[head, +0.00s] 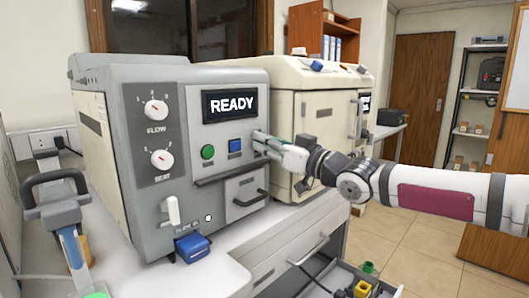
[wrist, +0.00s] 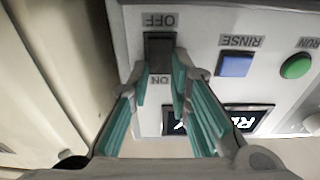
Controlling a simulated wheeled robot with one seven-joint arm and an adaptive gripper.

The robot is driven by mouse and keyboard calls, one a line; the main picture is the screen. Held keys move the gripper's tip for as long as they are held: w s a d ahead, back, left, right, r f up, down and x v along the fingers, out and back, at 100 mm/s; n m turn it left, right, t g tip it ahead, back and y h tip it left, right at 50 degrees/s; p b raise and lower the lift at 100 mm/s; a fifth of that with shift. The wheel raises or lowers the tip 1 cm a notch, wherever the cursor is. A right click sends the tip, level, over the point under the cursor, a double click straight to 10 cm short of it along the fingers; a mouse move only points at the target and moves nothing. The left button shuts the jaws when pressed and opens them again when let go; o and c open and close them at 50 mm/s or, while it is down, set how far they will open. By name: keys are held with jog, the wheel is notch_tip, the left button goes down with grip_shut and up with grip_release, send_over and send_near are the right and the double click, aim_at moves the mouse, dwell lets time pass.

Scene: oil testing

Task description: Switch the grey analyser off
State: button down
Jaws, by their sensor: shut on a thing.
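The grey analyser (head: 150,225) stands on the white bench at the left in the head view. Its screen (head: 230,104) reads READY. In the wrist view, upside down, a black rocker switch (wrist: 160,48) sits on its panel (wrist: 205,18) between the labels OFF and ON. My gripper (head: 260,142) is at the right edge of the analyser's front. It also shows in the wrist view (wrist: 160,72), its teal fingertips closed on both sides of the switch. In the head view the gripper hides the switch. Which way the switch is tipped cannot be told.
A blue RINSE button (wrist: 236,64) and a green RUN button (wrist: 296,66) are beside the switch. A cream machine (head: 315,90) stands close on the right. An open drawer (head: 330,285) with small items juts out below. The floor at the right is clear.

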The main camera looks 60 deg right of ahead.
jog(key=shift+f+t+b, duration=0.3)
jog(key=shift+t+b, duration=0.2)
jog(key=shift+b, duration=1.3)
jog(key=shift+r+b, duration=0.15)
jog(key=shift+b, duration=0.35)
jog(key=c, duration=1.5)
grip_release()
jog(key=shift+s, duration=0.1)
jog(key=shift+f+v, duration=0.15)
jog(key=shift+v, duration=2.85)
jog(key=shift+f+v, duration=0.15)
jog(key=shift+v, duration=2.8)
jog(key=shift+a+h, duration=0.1)
jog(key=shift+h, duration=0.2)
